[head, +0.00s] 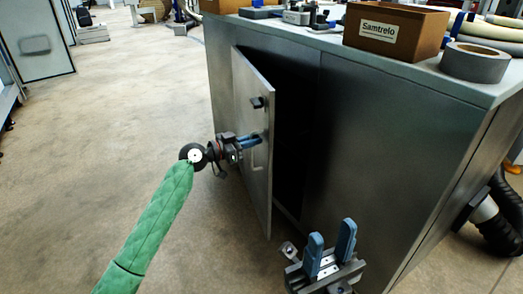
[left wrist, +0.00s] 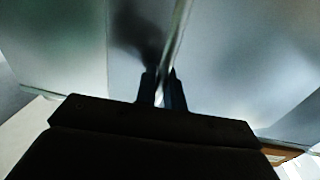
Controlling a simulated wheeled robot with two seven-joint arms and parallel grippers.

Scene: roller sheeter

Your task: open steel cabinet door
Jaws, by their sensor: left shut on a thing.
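The steel cabinet (head: 375,150) stands in the middle of the head view. Its left door (head: 246,88) is partly open and swung out toward me, with a dark gap behind it. My left gripper (head: 250,142) is at the door's pull handle (head: 257,165) and shut on it. In the left wrist view the fingers (left wrist: 162,90) close on a narrow upright bar; the dark gripper body hides what is below. My right gripper (head: 331,247) is in front of the cabinet at the bottom, its blue fingers apart and empty.
On the cabinet top are a cardboard box (head: 395,28) marked "Samtrelo", a grey tape roll (head: 474,62) and small tools. A dark hose (head: 497,220) is at the right side. The floor (head: 130,120) left of the door is clear.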

